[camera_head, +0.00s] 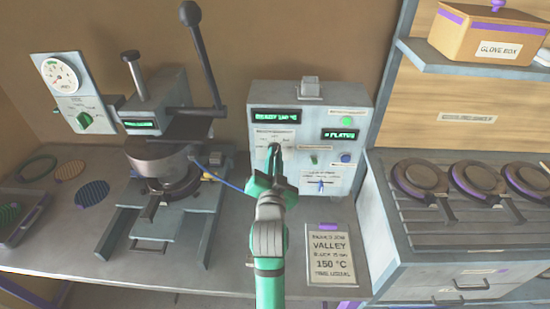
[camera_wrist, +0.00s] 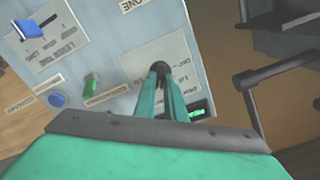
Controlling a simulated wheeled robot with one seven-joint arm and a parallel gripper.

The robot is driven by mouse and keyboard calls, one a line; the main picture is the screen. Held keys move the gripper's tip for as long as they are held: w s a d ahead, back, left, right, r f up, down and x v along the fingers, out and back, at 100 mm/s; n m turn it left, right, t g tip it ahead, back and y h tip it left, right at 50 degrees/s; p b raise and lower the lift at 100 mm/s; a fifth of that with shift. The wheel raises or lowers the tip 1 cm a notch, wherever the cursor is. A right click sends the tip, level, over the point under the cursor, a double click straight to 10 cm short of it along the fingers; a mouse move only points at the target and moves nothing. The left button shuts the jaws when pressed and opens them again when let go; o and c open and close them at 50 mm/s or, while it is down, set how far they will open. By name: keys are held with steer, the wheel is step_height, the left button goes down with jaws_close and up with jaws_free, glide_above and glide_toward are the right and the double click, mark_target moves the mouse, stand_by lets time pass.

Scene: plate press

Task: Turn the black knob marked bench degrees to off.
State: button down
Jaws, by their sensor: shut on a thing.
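My gripper (camera_head: 274,152) reaches up to the front of the grey control box (camera_head: 334,120). It is shut on the small black knob on the box's upper-left white label plate (camera_head: 287,137). In the wrist view, the fingertips (camera_wrist: 161,71) close together over that plate (camera_wrist: 138,60). The knob is mostly hidden between the dark fingertips, so its pointing direction cannot be told. The plate's marks are too small to read surely. A lit display (camera_head: 275,115) above the plate seems to read READY 140 °C.
The box also bears a blue button (camera_head: 345,157), a green switch (camera_head: 314,160) and a blue slider (camera_head: 321,185). A lever press (camera_head: 160,150) stands left. A job card (camera_head: 331,252) lies in front, reading VALLEY and 150 °C. Round plates sit on the right rack (camera_head: 400,222).

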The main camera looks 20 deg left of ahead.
steer(key=n, duration=2.4)
steer(key=shift+s+a+f, duration=0.1)
steer(key=shift+a+f, duration=0.05)
steer(key=shift+a, duration=0.25)
steer(key=shift+n, duration=0.3)
steer(key=c, duration=1.8)
jaws_free()
